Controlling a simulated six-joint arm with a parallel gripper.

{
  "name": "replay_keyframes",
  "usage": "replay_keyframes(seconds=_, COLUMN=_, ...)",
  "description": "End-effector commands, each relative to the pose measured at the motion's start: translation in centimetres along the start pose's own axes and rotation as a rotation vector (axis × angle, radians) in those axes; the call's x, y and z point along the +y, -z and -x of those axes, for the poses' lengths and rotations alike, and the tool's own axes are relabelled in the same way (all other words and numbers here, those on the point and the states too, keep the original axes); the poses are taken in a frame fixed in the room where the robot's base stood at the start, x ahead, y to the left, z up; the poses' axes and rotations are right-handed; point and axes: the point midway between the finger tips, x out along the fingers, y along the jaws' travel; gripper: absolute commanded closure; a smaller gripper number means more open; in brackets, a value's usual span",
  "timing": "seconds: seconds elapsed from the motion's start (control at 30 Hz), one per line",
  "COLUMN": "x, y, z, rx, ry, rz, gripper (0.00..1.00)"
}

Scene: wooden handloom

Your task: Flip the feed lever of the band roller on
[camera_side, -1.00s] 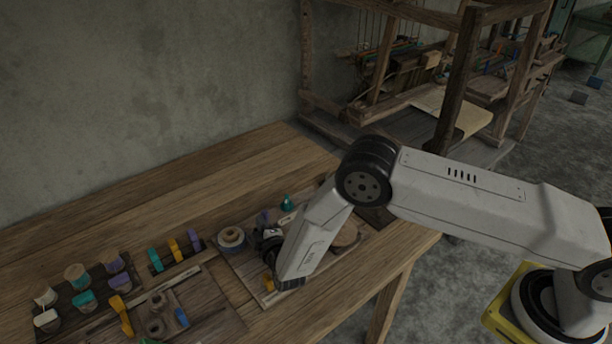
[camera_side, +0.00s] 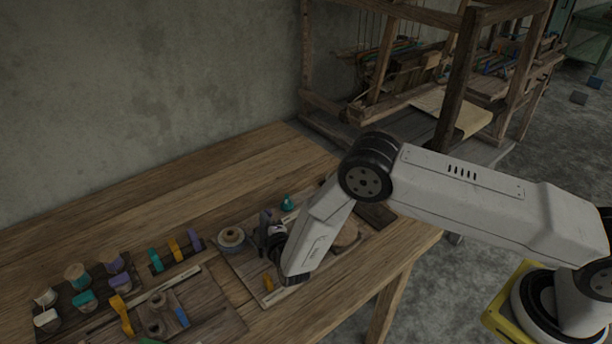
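My gripper (camera_side: 266,240) is at the right part of the bench, low over a wooden board (camera_side: 237,265). It is small and dark in this view, and my wrist hides part of it; I cannot tell whether its fingers are open or shut. A round pale wooden disc (camera_side: 346,233) shows on the board behind my wrist. A teal piece (camera_side: 287,203) stands behind the gripper and a small yellow piece (camera_side: 268,284) lies in front. I cannot clearly make out which part is the feed lever or the band roller, nor whether the gripper touches it.
A ring-shaped spool (camera_side: 231,238) sits just left of the gripper. Farther left are several coloured spools (camera_side: 77,275) and coloured clips (camera_side: 174,250). A wooden loom (camera_side: 455,85) stands behind the bench. The back of the bench top (camera_side: 150,190) is clear.

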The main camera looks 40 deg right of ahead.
Motion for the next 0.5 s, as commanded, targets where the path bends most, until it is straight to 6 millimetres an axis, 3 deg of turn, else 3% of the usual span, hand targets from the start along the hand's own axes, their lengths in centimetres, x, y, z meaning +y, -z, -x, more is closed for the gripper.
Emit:
replay_keyframes(seconds=0.03, x=0.0, y=-0.7, z=-0.1, rx=-0.018, ry=-0.001, rz=0.000, gripper=1.00)
replay_keyframes(seconds=0.27, x=0.0, y=-0.8, z=0.6, rx=-0.020, ry=0.000, rz=0.002, gripper=1.00)
replay_keyframes(seconds=0.5, x=-0.1, y=-0.7, z=2.8, rx=-0.015, ry=0.004, rz=0.005, gripper=1.00)
